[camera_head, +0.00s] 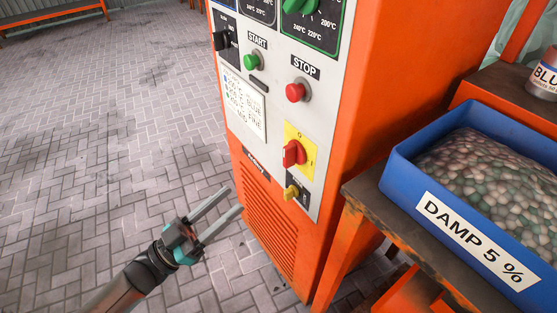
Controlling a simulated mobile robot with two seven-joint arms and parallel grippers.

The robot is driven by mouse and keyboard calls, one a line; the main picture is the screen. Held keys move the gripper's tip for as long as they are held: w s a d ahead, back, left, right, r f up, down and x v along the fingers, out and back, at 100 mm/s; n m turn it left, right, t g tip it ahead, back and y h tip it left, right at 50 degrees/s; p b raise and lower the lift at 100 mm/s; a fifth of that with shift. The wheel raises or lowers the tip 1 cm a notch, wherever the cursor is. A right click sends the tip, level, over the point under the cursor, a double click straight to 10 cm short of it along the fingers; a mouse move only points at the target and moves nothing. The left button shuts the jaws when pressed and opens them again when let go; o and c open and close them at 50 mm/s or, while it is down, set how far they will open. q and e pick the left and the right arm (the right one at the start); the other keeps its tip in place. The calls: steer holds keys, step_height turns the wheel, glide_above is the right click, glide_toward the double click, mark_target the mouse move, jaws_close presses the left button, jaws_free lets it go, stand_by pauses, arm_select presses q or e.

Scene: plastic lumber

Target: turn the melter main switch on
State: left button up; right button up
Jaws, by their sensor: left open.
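The main switch (293,154) is a red rotary handle on a yellow plate, low on the grey front panel of the orange melter cabinet (300,250). Its exact setting is too small to tell. My left gripper (226,202) is open and empty, with its two fingers pointing up and right. In the picture it lies left of and below the switch, apart from it. My right gripper is not in view.
A green START button (251,62) and a red STOP button (295,92) sit above the switch. A small yellow knob (291,193) sits below it. A blue "DAMP 5 %" bin (425,212) of pellets stands on a bench at right. Paved floor (100,130) is open at left.

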mark_target(284, 155)
arm_select(q)
steer(key=b+x, duration=0.2)
steer(key=x, duration=1.1)
steer(key=shift+w+d+r, duration=0.1)
steer(key=shift+w+d, duration=0.05)
steer(key=shift+d, duration=0.05)
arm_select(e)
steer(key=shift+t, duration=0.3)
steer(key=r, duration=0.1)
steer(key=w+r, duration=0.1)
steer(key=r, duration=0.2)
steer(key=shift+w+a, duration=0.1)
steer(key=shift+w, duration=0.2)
arm_select(q)
jaws_close()
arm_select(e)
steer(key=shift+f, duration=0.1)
